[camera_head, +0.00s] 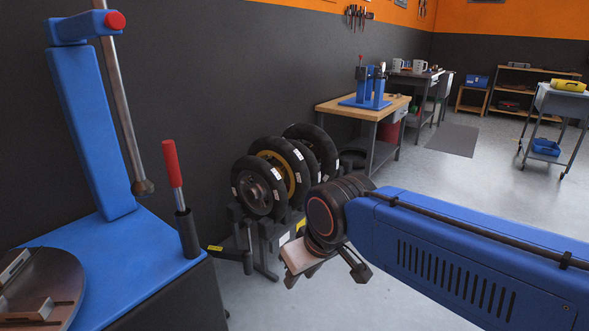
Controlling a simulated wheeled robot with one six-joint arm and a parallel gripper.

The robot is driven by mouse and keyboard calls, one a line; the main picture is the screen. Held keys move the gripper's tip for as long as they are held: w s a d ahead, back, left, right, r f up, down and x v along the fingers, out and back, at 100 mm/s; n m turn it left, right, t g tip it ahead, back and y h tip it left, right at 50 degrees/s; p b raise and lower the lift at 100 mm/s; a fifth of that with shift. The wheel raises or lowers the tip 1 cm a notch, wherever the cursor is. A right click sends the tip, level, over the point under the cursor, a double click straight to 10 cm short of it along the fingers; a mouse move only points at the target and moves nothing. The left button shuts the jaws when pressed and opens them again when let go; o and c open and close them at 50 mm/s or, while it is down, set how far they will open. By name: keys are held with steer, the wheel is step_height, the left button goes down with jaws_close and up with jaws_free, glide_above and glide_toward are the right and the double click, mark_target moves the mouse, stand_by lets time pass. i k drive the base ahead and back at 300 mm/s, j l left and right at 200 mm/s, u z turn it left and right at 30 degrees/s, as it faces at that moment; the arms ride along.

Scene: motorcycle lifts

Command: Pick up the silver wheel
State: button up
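Several tyred wheels stand upright in a row on a dark floor rack (262,240) by the wall. The nearest wheel (260,189) has a dull grey-brown rim. The wheel behind it has a gold rim (292,172). Farther wheels (315,145) are partly covered, and their rims are mostly hidden. No rim looks clearly silver, so I cannot tell which is the silver wheel. My gripper (318,268) hangs at the end of my blue arm, in front and to the right of the rack. It appears apart from the wheels.
A blue machine (130,262) with a round plate (42,288) and a red-handled lever (173,165) stands at the left. A wooden-topped workbench (345,106) stands beyond the wheels. A cart (565,103) is at the far right. The middle floor is clear.

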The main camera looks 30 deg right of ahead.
mark_target(268, 184)
steer(key=i+l+u, duration=0.1)
steer(key=i+l, duration=0.35)
steer(key=l, duration=0.15)
steer(key=i+l+u, duration=0.25)
steer(key=i+l, duration=0.15)
steer(key=l, duration=0.2)
steer(key=i+l+u, duration=0.1)
steer(key=l, duration=0.25)
steer(key=i+l, duration=0.25)
steer(key=i+l+u, duration=0.15)
steer(key=l, duration=0.35)
